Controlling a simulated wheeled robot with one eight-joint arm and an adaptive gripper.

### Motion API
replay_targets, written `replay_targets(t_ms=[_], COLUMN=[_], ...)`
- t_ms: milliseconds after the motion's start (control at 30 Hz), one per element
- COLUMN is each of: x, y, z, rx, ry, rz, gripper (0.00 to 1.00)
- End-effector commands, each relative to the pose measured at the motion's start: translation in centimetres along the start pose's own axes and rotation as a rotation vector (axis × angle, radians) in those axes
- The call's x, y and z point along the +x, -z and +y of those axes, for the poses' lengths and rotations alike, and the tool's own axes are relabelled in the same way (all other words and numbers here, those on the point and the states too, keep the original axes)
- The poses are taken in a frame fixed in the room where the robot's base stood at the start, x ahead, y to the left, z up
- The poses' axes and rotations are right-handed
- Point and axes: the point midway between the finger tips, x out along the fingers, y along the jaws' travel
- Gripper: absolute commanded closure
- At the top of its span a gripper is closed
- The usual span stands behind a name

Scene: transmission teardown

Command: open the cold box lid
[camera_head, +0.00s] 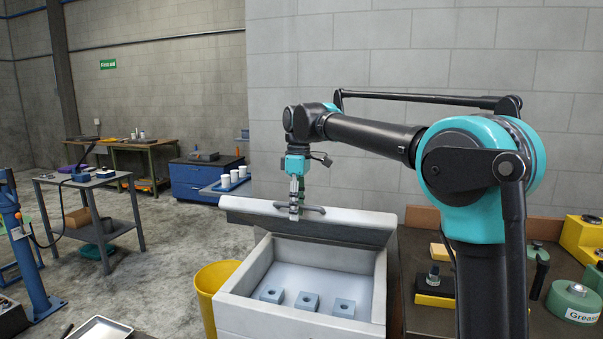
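The cold box (302,324) is a pale, open-topped box in front of me, its inside in view with several grey-blue square blocks with holes on its floor. Its lid (350,225) stands raised and tilted back along the far edge, with a dark bar handle (314,210) on it. My gripper (294,214) points down at the left end of the handle and seems to touch it. The fingertips are small here, and I cannot tell whether they are closed around the bar.
A yellow bin (214,283) stands just left of the box. At right, a bench (420,318) holds a black and yellow block, green round parts (573,300) and a yellow stand. A block wall rises behind the lid. Open floor lies to the left.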

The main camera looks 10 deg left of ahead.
Motion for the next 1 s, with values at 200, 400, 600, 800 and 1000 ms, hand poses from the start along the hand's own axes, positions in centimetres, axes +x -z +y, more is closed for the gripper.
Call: replay_targets(t_ms=[200,400,600,800,1000], x=[-1.3,-2.5,-3.7,-4.9,-6.1], y=[0.0,0.0,0.0,0.0,0.0], z=[0.5,0.9,1.3,1.7,2.1], rx=[0.001,0.001,0.001,0.001,0.0], ry=[0.0,0.0,0.0,0.0,0.0], rz=[0.0,0.0,0.0,0.0,0.0], gripper=[0.66,0.66,0.66,0.66,0.66])
